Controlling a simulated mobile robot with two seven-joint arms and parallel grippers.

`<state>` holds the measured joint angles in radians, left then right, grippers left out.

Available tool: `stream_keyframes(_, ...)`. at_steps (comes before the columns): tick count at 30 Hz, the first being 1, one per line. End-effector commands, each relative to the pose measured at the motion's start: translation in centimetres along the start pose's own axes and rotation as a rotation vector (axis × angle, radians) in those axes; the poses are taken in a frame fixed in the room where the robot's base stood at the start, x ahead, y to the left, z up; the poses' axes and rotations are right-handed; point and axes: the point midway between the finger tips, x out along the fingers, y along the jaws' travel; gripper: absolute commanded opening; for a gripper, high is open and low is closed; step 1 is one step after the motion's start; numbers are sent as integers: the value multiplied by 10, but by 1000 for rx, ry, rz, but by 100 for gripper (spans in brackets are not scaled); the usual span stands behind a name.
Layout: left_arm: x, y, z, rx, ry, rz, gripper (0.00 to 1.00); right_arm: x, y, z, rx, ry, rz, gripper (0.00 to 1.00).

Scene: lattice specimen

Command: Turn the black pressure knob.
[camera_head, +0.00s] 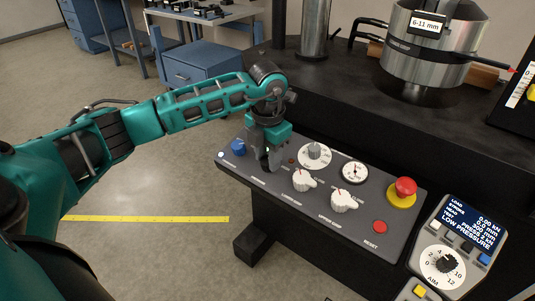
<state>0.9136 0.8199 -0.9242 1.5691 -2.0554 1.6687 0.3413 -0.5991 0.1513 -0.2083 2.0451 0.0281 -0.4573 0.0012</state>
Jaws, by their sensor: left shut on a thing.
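My left gripper (271,160) points down at the left part of the sloping dark control panel (325,207), between a blue button and the white grip knobs. Its dark fingers are shut at the panel's surface, around the black pressure knob, which they almost wholly hide. I cannot make out how far the knob is turned. The display (470,226) at the right reads "LOW PRESSURE". My right gripper is not in view.
Close by on the panel are the blue button (238,147), two white knobs (303,181), a white dial (314,155) and a red emergency button (404,188). A dial with a black knob (447,264) sits below the display. A metal cylinder (425,50) stands behind.

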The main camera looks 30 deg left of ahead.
Motion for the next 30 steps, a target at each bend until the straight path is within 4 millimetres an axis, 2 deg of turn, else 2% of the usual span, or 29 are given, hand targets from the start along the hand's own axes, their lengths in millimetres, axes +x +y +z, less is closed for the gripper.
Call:
stream_keyframes(9,-1,0,1,105,-4,26,7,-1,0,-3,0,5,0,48)
stream_keyframes(24,-1,0,1,122,-5,29,7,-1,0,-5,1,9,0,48)
stream_keyframes(25,-1,0,1,122,-5,29,39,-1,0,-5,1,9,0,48)
stream_keyframes(30,-1,0,1,122,-4,29,56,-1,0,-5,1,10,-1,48)
